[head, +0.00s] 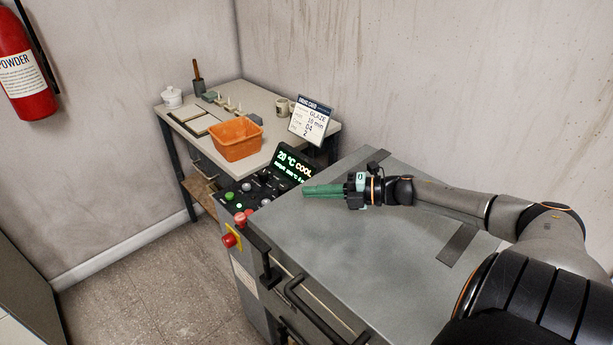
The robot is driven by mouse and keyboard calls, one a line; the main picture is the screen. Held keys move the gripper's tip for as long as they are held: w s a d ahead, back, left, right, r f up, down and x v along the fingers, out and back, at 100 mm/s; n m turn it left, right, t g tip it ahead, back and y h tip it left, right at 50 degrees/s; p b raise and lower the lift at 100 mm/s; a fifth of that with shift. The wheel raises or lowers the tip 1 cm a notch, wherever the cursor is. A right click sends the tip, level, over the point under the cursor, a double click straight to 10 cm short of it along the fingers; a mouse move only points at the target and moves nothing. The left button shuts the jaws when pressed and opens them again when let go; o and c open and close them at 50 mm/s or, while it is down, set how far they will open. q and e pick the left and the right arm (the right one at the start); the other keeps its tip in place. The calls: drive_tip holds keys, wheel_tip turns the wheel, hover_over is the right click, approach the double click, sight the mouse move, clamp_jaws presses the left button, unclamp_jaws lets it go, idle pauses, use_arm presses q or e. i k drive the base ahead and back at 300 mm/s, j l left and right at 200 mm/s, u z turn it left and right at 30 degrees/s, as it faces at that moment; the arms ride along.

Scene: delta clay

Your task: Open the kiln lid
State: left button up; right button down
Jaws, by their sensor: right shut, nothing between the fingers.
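The kiln (243,282) stands at the front right, and its flat grey metal lid (360,262) lies closed on top. A black bar handle (318,315) runs along the front edge of the kiln. My right gripper (306,191) has green fingers and is shut and empty. It is above the far left part of the lid, beside the control panel, pointing left. I cannot tell whether it touches the lid. The control panel (262,192) has a green-lit display reading 20 °C COOL. My left gripper does not show.
A red emergency button (229,240) sticks out at the kiln's front left corner. Behind stands a table (262,100) with an orange basket (236,138), a white lidded jar (172,97) and a sign card (310,120). A fire extinguisher (22,70) hangs on the left wall. The floor (150,285) at left is clear.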

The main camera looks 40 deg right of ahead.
sight(397, 275)
drive_tip(key=k+j, duration=0.35)
drive_tip(key=j, duration=0.15)
drive_tip(key=k+j, duration=0.35)
drive_tip(key=j, duration=0.2)
